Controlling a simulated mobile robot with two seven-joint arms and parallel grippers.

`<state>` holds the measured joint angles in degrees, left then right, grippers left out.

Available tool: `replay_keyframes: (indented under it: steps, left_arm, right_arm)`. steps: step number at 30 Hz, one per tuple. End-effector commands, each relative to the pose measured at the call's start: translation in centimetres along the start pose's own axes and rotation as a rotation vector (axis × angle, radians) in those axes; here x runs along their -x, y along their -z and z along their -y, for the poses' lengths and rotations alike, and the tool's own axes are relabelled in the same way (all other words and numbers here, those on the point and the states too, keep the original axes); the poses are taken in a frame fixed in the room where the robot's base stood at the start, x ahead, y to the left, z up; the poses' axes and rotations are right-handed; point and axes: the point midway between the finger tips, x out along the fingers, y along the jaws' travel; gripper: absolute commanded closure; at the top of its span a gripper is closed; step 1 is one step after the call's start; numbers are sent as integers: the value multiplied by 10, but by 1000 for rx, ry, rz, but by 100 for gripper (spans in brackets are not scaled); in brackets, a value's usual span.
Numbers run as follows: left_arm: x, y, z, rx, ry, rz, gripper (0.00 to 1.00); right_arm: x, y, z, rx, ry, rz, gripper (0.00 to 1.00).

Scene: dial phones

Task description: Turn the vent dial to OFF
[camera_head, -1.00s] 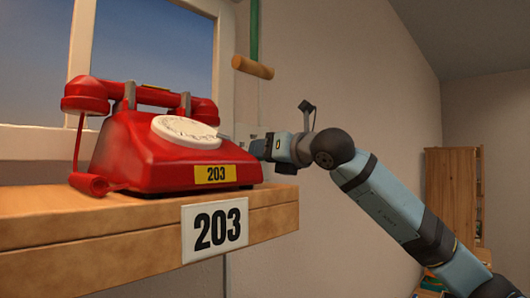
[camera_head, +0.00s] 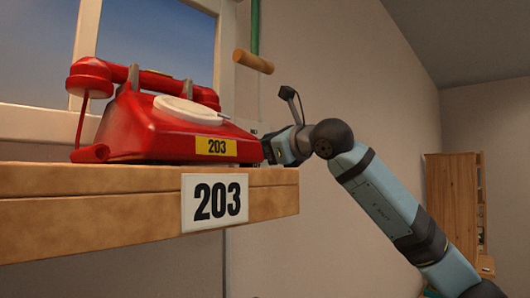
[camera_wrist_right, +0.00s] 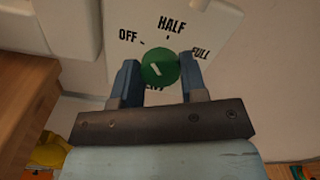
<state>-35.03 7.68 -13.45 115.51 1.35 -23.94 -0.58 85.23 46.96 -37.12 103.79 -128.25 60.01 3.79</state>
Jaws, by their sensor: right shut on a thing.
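The vent dial is a round green knob (camera_wrist_right: 160,68) with a short slanted white mark left of its centre. It sits on a white plate (camera_wrist_right: 205,22) lettered OFF at left, HALF at top and FULL at right; lettering below the knob is partly hidden. My right gripper (camera_wrist_right: 160,76) is shut on the knob, one blue finger on each side. The white mark slants toward the upper left, roughly the OFF side. In the head view my right gripper's tips are hidden behind the phone's right end. My left gripper is not in view.
A red telephone (camera_head: 165,135) stands on a wooden shelf (camera_head: 100,180) with a 203 plate (camera_head: 215,199), close left of my right wrist. A wooden handle (camera_head: 253,61) on a green rod hangs above the wrist. A wooden cabinet (camera_head: 452,200) stands far right.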

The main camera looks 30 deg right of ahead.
Motion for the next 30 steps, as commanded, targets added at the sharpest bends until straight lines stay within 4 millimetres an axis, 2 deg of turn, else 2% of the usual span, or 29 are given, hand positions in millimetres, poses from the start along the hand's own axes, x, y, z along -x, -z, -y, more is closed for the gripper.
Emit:
replay_keyframes:
  steps: [6, 15, 30]
  left_arm:
    - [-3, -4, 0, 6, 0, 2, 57]
    - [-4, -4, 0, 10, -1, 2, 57]
    - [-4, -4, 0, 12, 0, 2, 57]
  right_arm:
    - [0, 1, -1, 171, 1, 0, 84]
    - [0, 0, 0, 325, 1, 0, 84]
    - [0, 0, 0, 381, 1, 0, 84]
